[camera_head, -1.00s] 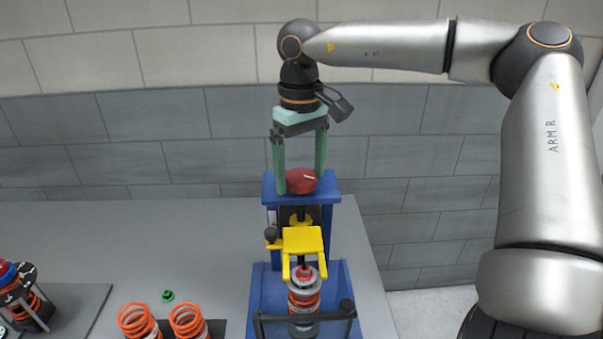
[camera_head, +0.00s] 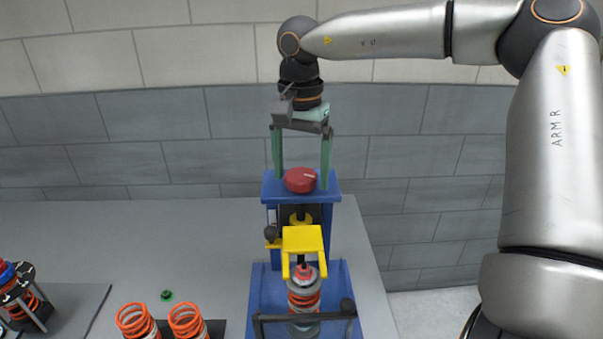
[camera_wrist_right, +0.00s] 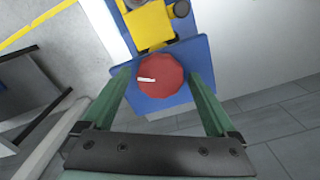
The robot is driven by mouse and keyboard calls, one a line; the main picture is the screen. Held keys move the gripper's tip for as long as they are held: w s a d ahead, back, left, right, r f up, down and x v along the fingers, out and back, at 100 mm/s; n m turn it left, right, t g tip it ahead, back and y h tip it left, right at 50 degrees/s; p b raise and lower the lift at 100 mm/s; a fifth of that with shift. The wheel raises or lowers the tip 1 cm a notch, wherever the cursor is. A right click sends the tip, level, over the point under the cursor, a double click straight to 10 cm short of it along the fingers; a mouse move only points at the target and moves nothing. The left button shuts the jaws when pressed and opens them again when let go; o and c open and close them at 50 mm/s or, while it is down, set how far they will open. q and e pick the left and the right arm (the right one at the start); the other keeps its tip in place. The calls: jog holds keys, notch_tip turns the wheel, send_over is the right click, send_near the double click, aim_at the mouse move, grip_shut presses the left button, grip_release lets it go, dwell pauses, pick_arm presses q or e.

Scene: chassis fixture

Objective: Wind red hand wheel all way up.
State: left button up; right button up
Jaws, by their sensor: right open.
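The red hand wheel (camera_head: 300,180) sits on top of the blue fixture (camera_head: 332,192); it carries a white mark. The wheel also shows in the right wrist view (camera_wrist_right: 161,75). My right gripper (camera_head: 302,185) points down over the wheel. Its green fingers are open, one on each side of the wheel, with gaps visible between them and it. Below the wheel, the fixture's yellow fork (camera_head: 303,240) is above a spring-and-damper unit (camera_head: 304,297) with an orange-red spring. My left gripper is not in view.
Two orange springs (camera_head: 133,319) stand on a dark plate at the front left. A small green ring (camera_head: 167,295) lies near them. Another spring assembly (camera_head: 22,297) stands at the far left.

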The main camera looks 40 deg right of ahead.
jog(key=m, duration=0.5)
jog(key=shift+b, duration=0.3)
jog(key=m, duration=0.6)
jog(key=shift+b, duration=0.35)
